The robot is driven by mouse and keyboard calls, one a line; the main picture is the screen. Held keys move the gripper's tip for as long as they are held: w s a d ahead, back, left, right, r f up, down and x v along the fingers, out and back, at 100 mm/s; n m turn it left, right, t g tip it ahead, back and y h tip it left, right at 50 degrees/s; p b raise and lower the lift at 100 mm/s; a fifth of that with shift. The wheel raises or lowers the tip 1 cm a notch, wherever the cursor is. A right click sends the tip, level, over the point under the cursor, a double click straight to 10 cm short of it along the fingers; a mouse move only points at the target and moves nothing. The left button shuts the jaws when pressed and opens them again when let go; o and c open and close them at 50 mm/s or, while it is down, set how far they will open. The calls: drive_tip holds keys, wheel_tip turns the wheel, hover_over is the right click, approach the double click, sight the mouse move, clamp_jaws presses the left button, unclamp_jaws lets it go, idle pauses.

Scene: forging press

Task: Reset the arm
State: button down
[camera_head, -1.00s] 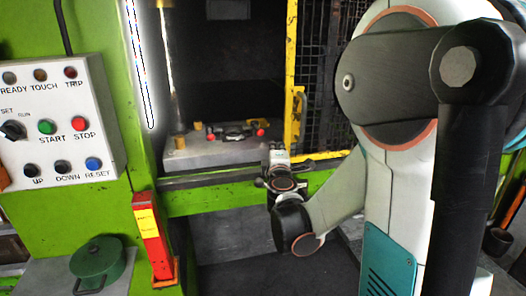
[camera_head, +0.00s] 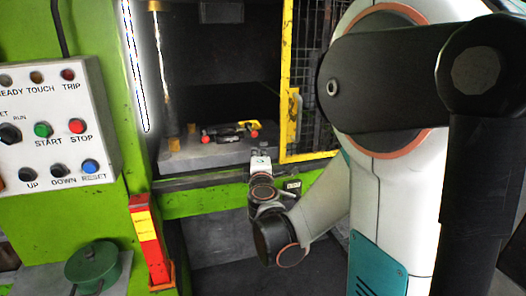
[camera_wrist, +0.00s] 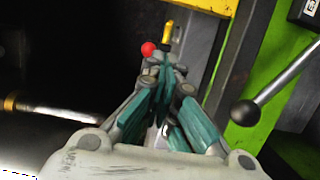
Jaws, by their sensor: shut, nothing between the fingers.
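My arm reaches from the right of the head view toward the press opening, with the elbow high and the forearm low. My gripper (camera_head: 260,161) points at the press and sits just in front of the grey press bed (camera_head: 190,160). In the wrist view the teal fingers of my gripper (camera_wrist: 165,68) are shut with nothing between the tips. A red ball knob (camera_wrist: 148,49) and a yellow piece (camera_wrist: 167,32) show beyond the fingertips. In the head view the dark tool with red ends (camera_head: 228,134) lies on the bed behind my gripper.
A yellow-framed mesh guard (camera_head: 288,90) stands right of the opening. A control panel (camera_head: 50,125) is at the left, above a red post (camera_head: 148,235) and a green lidded pot (camera_head: 93,264). In the wrist view a ball-ended lever (camera_wrist: 245,112) is close right of my fingers.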

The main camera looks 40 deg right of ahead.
drive_tip(key=p+v, duration=0.1)
drive_tip(key=v, duration=0.6)
drive_tip(key=shift+s+d, duration=0.15)
drive_tip(key=shift+s, duration=0.2)
drive_tip(key=s+a+f+m+g+y, duration=0.3)
drive_tip(key=s+a+m+g+y, duration=0.1)
drive_tip(key=s+a, duration=0.5)
drive_tip(key=s+a+f+m+g+y, duration=0.3)
drive_tip(key=s+a+m+g+y, duration=0.1)
drive_tip(key=s+a+m, duration=0.3)
drive_tip(key=s+a+y, duration=0.1)
drive_tip(key=s+a, duration=0.1)
drive_tip(key=a, duration=0.1)
drive_tip(key=shift+s+a+f+m+y+b, duration=0.2)
drive_tip(key=shift+s+m+y+b, duration=0.1)
drive_tip(key=shift+s+b, duration=0.1)
